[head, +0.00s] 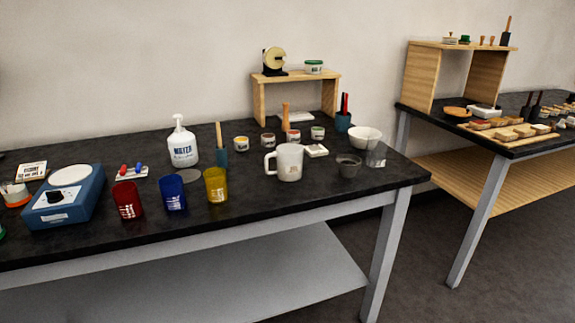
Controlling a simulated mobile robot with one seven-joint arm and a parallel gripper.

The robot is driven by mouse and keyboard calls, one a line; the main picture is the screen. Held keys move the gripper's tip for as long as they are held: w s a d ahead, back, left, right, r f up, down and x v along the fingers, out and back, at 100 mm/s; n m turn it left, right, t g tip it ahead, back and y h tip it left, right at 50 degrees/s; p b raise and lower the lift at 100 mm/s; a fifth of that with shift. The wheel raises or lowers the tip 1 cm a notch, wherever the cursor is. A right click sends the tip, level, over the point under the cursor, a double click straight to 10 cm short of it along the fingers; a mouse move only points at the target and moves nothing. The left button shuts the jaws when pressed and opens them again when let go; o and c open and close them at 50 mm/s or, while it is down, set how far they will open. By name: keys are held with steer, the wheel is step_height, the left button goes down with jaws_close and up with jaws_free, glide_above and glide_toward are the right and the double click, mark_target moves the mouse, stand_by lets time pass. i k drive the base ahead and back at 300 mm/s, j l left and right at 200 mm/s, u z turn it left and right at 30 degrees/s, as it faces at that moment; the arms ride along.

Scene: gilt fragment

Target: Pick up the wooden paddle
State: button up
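I cannot say for certain which thing is the wooden paddle. A thin upright wooden piece (219,134) rises above a teal part (222,158) behind the yellow cup on the near black table (330,200). A thicker upright wooden piece (285,117) stands behind the small jars in front of the wooden shelf. A flat round wooden piece (456,111) lies on the right table by its shelf. All are small in the head view. My gripper is not in view.
Red (127,200), blue (172,192) and yellow (216,185) cups stand along the front of the near table. A white pump bottle (183,147), white mug (289,162), white bowl (364,137) and blue device (65,197) also stand there. A floor gap separates the tables.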

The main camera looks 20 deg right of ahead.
mark_target(219, 139)
steer(key=i+l, duration=0.1)
steer(key=l, duration=0.15)
steer(key=i+l, duration=0.2)
steer(key=i, duration=0.65)
steer(key=i+l, duration=0.1)
steer(key=i, duration=0.65)
